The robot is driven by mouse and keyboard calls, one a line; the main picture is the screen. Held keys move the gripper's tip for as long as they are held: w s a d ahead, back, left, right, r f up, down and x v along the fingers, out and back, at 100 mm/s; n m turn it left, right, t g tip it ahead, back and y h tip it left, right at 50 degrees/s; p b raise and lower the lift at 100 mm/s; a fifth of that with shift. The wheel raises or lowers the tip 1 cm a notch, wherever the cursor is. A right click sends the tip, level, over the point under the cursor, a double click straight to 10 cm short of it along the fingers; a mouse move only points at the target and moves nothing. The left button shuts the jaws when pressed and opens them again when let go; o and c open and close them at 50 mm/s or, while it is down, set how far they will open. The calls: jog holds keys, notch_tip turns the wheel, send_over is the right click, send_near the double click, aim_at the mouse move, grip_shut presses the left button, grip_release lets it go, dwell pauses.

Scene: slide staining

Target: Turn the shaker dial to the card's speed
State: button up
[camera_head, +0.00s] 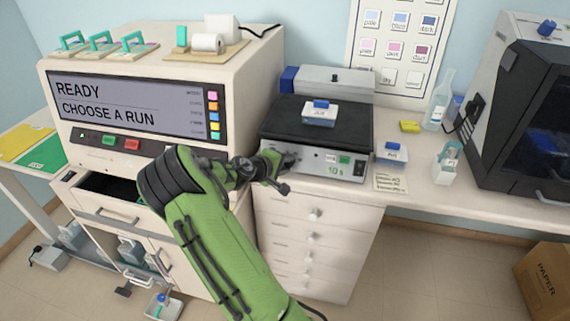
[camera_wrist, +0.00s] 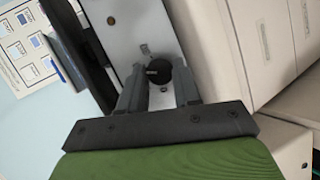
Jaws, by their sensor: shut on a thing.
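The shaker is a low pale box with a dark platform (camera_head: 275,120) on the bench, and its front panel (camera_head: 318,161) carries a dial, a small green display and a dark switch. My gripper (camera_head: 282,172) is at the left end of that panel. In the wrist view, the round black dial (camera_wrist: 156,70) sits between the two fingers of my gripper (camera_wrist: 160,78), which are shut on it. The dial's pointer and scale cannot be read. A small cream card (camera_head: 390,182) with lines of print lies at the bench edge right of the shaker; its text is too small to read.
A large stainer (camera_head: 55,100) reading "READY CHOOSE A RUN" stands left of the shaker. A white-and-blue item (camera_head: 319,115) rests on the platform. A similar item (camera_head: 391,152), a yellow block (camera_head: 410,127) and a white holder (camera_head: 446,170) stand to the right. Drawers (camera_head: 313,235) lie below.

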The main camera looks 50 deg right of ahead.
jog(key=o, duration=1.1)
jog(key=shift+c, duration=0.2)
jog(key=p+v, duration=0.2)
jog(key=v, duration=1.3)
jog(key=shift+a, duration=0.4)
jog(key=shift+r, duration=0.1)
